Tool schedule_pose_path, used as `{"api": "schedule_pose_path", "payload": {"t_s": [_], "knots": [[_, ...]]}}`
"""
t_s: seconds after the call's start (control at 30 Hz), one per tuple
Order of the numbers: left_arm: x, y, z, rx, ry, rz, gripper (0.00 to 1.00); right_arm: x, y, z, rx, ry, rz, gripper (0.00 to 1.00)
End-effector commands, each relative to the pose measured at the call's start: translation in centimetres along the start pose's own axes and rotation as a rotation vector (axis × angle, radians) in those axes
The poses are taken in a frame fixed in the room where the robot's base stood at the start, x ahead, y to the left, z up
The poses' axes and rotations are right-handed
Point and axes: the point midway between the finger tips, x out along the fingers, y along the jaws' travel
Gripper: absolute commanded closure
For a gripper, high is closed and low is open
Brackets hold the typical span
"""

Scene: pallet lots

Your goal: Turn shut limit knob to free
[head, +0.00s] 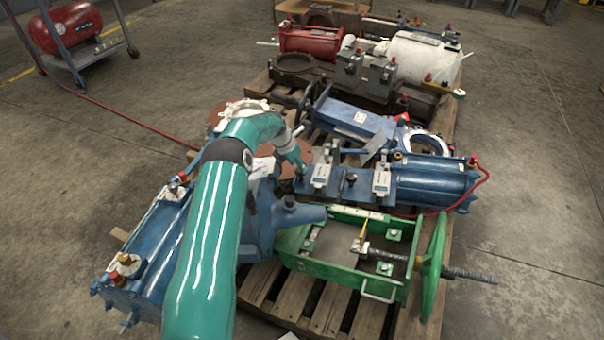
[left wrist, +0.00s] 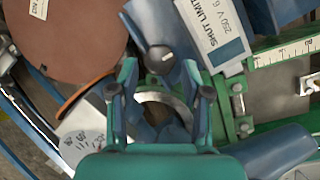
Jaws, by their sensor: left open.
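The shut limit knob (left wrist: 160,58) is a small grey round dial with a pale mark, on a blue part in the left wrist view. A white label reading SHUT LIMIT (left wrist: 215,32) is on the box beside it. My left gripper (left wrist: 159,80) is open, its two teal fingers on either side of the knob's line, with the knob just past the fingertips. I see no clear contact. In the head view my left gripper (head: 301,162) is beside a grey-white switch box (head: 321,173) on the blue actuator; the knob is not clear there. My right gripper is not in view.
A green frame (head: 345,250) with a handwheel (head: 433,265) stands in front on the wooden pallet (head: 315,305). A second switch box (head: 381,182) is to the right. A blue cylinder (head: 440,178) and a red hose lie close by. Open concrete floor is at the right.

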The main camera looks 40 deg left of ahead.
Motion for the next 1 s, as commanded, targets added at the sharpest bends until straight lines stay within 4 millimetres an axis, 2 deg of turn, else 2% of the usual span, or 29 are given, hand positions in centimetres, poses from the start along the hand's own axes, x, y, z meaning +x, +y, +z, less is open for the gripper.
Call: {"api": "schedule_pose_path", "payload": {"t_s": [0.03,0.2,0.57,0.6,0.87,1.0], "knots": [[1.2,-0.1,-0.1,0.001,0.0,0.0,0.52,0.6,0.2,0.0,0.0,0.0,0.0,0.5],[2.8,0.0,0.0,0.001,0.0,0.0,0.52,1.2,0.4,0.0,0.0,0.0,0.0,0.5],[3.2,0.0,0.0,0.001,0.0,0.0,0.52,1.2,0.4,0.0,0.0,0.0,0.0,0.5],[3.2,0.0,0.0,0.001,0.0,0.0,0.54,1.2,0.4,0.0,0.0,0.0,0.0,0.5],[3.2,0.0,0.0,0.001,0.0,0.0,0.96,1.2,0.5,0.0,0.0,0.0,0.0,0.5],[3.0,0.0,0.1,-0.012,0.002,0.006,0.96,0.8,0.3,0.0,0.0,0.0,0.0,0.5]]}}
